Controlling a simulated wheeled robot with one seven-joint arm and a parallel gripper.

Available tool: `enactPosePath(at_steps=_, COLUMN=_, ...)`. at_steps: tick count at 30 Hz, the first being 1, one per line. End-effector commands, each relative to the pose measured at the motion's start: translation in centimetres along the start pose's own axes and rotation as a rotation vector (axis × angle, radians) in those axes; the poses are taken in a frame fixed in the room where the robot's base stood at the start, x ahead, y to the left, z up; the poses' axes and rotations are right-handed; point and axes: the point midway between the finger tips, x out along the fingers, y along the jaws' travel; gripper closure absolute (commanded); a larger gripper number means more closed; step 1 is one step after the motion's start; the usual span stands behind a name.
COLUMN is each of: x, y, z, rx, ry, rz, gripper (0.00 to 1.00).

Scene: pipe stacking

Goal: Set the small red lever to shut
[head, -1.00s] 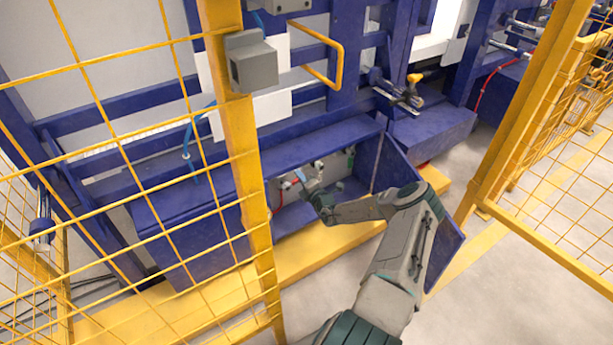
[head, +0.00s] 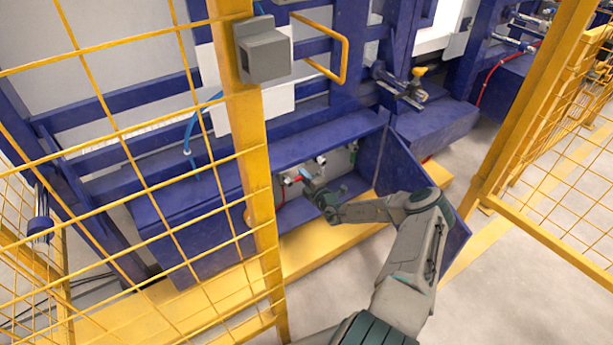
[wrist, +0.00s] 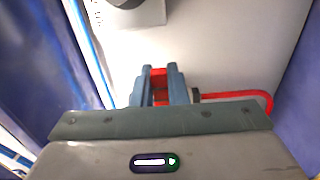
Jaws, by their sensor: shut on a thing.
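The small red lever (wrist: 158,75) shows in the wrist view between the two fingers of my gripper (wrist: 158,78). The fingers are shut on it, and its lower part and mount are largely hidden by them. In the head view my gripper (head: 311,184) reaches into the open blue cabinet (head: 290,215). The lever is too small there to make out clearly against the gripper. Which way the lever points relative to its valve cannot be told.
A red hose (wrist: 250,95) curves just right of the fingers in the wrist view. A yellow fence post (head: 248,150) and mesh stand to the left. Grey floor at the front right is clear.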

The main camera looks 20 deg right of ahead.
Motion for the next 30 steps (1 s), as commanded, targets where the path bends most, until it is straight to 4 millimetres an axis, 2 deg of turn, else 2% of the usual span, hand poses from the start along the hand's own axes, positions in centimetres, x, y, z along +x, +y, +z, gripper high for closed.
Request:
enactPosePath(at_steps=1, x=-0.4, y=-0.7, z=0.0, rx=0.009, ry=-0.001, rz=-0.011, gripper=1.00)
enactPosePath(at_steps=2, x=-0.4, y=-0.7, z=0.0, rx=0.009, ry=-0.001, rz=-0.011, gripper=0.81)
enactPosePath(at_steps=3, x=-0.4, y=-0.6, z=0.0, rx=0.009, ry=-0.001, rz=-0.011, gripper=0.70)
enactPosePath(at_steps=4, x=-0.4, y=-0.6, z=0.0, rx=0.008, ry=-0.001, rz=-0.011, gripper=0.65)
enactPosePath(at_steps=12, x=-0.1, y=-0.3, z=-0.3, rx=0.004, ry=0.003, rz=-0.006, gripper=0.65)
enactPosePath(at_steps=17, x=-1.3, y=-0.1, z=-0.2, rx=0.004, ry=0.003, rz=-0.005, gripper=0.65)
enactPosePath(at_steps=30, x=-10.8, y=0.0, z=-0.1, rx=0.006, ry=0.001, rz=-0.008, gripper=0.65)
